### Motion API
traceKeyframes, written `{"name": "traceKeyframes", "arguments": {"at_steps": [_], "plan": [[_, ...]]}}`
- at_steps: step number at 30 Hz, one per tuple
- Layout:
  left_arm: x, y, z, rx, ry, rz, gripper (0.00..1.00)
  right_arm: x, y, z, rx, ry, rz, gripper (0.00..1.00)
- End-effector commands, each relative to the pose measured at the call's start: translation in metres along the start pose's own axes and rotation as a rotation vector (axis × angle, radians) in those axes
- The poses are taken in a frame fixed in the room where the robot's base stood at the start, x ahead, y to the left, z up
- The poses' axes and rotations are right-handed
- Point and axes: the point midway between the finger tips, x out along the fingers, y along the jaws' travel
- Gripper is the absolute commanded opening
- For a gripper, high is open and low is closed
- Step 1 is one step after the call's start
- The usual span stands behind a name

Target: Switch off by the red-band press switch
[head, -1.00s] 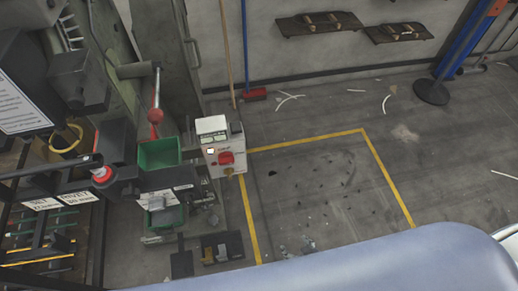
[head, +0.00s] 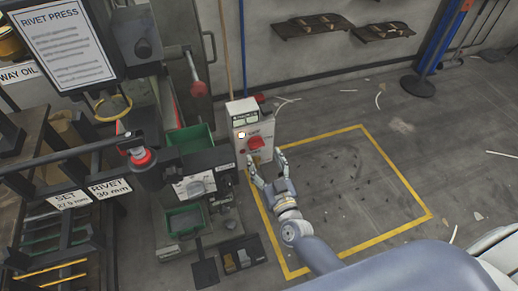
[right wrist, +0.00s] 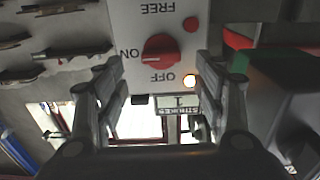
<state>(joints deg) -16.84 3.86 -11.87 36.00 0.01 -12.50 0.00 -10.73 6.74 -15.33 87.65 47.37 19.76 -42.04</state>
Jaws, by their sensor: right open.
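A pale switch box (head: 239,112) with a red rotary knob (head: 255,143) stands beside the press (head: 173,100). In the right wrist view the knob (right wrist: 160,48) appears upside down among the words FREE, ON and OFF, its pale mark toward ON. A lamp (right wrist: 190,80) near OFF glows. A red band (head: 141,157) circles a dark cylinder on the press. My right gripper (head: 264,158) is open and empty, its fingers in front of the box and apart from the knob. In the right wrist view its fingers (right wrist: 158,82) lie either side of the knob. My left gripper is out of view.
Green bins (head: 190,138) and a dark parts tray (head: 243,254) are left of my right arm. A RIVET PRESS sign (head: 63,45) hangs at upper left. A yellow floor outline (head: 395,180) encloses mostly clear floor at right.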

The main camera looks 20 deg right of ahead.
Motion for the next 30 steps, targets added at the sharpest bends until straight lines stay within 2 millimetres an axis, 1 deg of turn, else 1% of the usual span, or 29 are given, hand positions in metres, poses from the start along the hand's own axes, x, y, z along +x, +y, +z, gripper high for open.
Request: {"name": "traceKeyframes", "arguments": {"at_steps": [1, 3, 6, 9, 15, 22, 23, 24, 26, 27, 28, 30], "plan": [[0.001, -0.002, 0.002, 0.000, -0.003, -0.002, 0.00, 0.011, -0.001, 0.000, 0.001, 0.001, -0.001, 0.63], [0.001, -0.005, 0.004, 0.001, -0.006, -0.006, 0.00, 0.022, -0.001, 0.000, 0.001, 0.001, -0.001, 0.63], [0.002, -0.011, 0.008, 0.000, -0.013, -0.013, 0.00, 0.036, -0.001, 0.001, 0.001, 0.001, -0.001, 0.63], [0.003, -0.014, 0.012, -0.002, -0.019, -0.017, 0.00, 0.046, -0.001, 0.001, 0.000, 0.000, -0.001, 0.63], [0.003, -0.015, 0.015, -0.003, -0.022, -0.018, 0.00, 0.054, 0.000, 0.001, 0.001, -0.001, -0.001, 0.63], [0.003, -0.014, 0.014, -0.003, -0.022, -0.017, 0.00, 0.054, 0.000, 0.001, 0.001, -0.001, -0.001, 0.63], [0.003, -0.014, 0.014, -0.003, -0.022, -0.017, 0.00, 0.054, 0.000, 0.001, 0.001, -0.001, -0.001, 0.57], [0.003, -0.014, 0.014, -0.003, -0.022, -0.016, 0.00, 0.054, 0.000, 0.001, 0.001, -0.001, -0.001, 0.47], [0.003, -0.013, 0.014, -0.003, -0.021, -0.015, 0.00, 0.054, 0.000, 0.001, 0.001, -0.001, -0.001, 0.34], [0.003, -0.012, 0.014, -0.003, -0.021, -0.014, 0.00, 0.054, 0.000, 0.001, 0.001, -0.001, -0.001, 0.25], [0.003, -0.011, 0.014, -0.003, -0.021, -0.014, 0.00, 0.054, 0.000, 0.001, 0.001, -0.001, -0.001, 0.19], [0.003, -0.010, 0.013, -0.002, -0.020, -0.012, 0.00, 0.054, 0.000, 0.001, 0.001, -0.001, -0.001, 0.19]]}}
